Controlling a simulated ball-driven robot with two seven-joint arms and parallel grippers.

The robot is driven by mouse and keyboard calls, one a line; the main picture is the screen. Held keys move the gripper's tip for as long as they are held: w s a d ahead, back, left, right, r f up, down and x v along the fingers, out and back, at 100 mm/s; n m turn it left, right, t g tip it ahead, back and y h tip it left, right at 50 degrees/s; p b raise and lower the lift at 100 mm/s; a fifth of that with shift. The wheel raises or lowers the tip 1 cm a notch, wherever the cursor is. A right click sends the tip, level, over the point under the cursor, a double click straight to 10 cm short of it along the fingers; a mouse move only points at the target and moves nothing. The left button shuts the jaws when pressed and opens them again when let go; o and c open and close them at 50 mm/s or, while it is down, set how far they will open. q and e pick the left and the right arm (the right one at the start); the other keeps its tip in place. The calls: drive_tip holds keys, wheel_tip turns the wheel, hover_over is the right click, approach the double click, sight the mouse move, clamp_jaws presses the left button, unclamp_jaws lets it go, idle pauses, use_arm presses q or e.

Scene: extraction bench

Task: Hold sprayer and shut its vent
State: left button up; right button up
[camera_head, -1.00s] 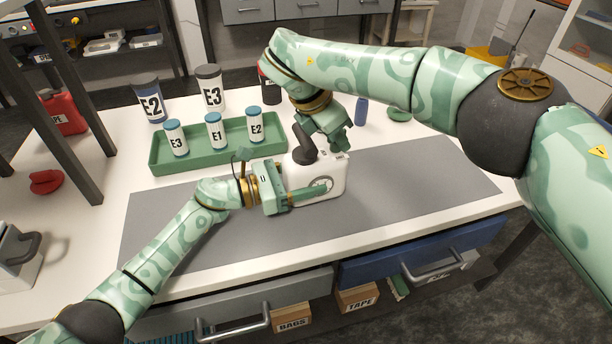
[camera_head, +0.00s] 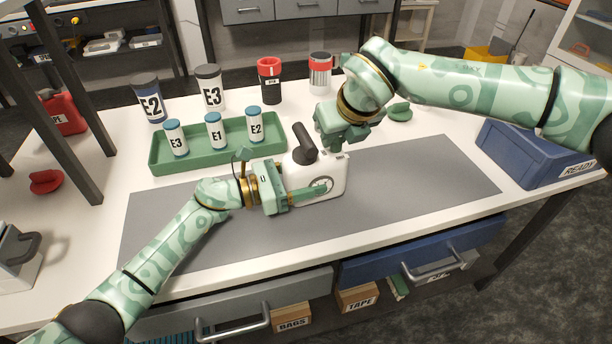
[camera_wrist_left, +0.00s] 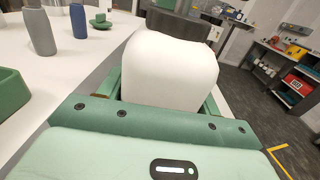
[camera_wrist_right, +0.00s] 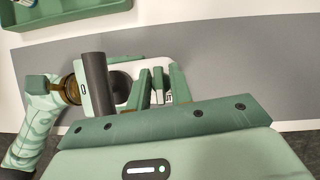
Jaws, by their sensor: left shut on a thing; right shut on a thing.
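The white sprayer (camera_head: 331,172) with a dark grey spout or handle (camera_head: 304,145) stands upright on the grey mat. My left gripper (camera_head: 312,183) is shut on its body from the left, one finger along the front face; the white body fills the space between the fingers in the left wrist view (camera_wrist_left: 170,75). My right gripper (camera_head: 337,146) points down at the sprayer's top right edge, right of the dark spout.
A green tray (camera_head: 160,160) with several labelled bottles lies left of the sprayer. A blue READY crate (camera_head: 530,158) stands at the right. The mat (camera_head: 430,185) is clear right of the sprayer.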

drive_tip(key=o, duration=0.4)
drive_tip(key=shift+f, duration=0.1)
wheel_tip(320, 180, up, 7)
drive_tip(key=shift+r, duration=0.1)
use_arm(q)
drive_tip(key=o, duration=1.3)
